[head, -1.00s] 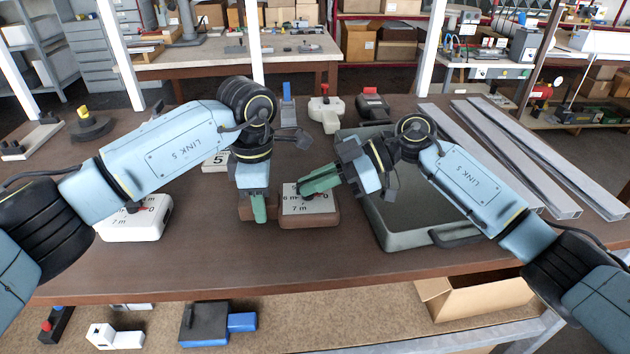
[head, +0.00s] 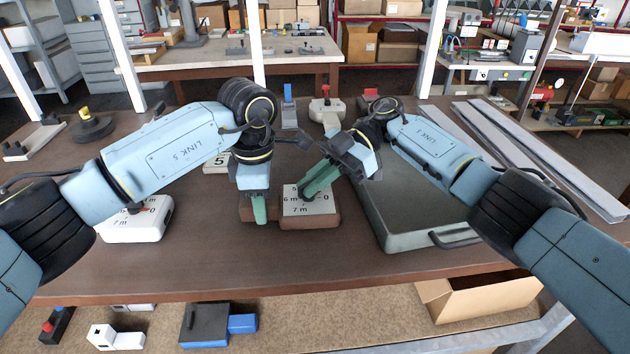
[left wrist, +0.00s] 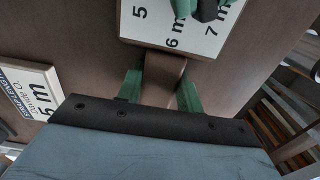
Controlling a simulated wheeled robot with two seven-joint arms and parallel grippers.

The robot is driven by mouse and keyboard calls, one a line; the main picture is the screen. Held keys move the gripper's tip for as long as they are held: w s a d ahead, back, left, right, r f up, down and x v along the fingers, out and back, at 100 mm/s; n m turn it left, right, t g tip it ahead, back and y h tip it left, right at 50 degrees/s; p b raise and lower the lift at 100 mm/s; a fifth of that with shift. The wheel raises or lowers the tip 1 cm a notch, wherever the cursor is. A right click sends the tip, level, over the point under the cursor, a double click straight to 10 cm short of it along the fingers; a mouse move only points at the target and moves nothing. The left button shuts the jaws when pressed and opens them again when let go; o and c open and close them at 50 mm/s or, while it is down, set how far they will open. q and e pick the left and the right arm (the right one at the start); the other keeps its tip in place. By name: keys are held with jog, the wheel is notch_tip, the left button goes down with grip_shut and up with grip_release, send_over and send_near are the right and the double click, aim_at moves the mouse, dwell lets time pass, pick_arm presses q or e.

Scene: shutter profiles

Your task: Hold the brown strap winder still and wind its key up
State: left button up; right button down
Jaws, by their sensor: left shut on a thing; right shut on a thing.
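The brown strap winder (head: 311,220) lies on the table with its white dial face up, marked "6 m" and "7 m". My left gripper (head: 259,210) is shut on the brown block at the winder's left side; in the left wrist view its green fingers (left wrist: 160,92) stand on both sides of that brown part (left wrist: 163,75). My right gripper (head: 304,191) is at the dial's upper left, its green fingers shut on the key, which they mostly hide. The right fingers also show at the top of the left wrist view (left wrist: 208,8).
A white winder (head: 137,222) stands to the left, partly under my left arm. A grey-green tray (head: 420,205) is right of the brown winder. Long metal profiles (head: 545,165) lie at the right. The table's front strip is clear.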

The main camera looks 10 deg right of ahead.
jog(key=shift+f+n+g+h, duration=0.15)
jog(key=shift+n+g+h, duration=0.25)
jog(key=shift+n+g, duration=0.15)
dwell(0.4)
jog(key=c, duration=1.5)
grip_release()
jog(key=shift+m+t, duration=0.25)
jog(key=shift+m, duration=0.1)
jog(key=shift+d+m+t+y, duration=0.1)
jog(key=shift+m+t+y, duration=0.4)
jog(key=shift+t, duration=0.1)
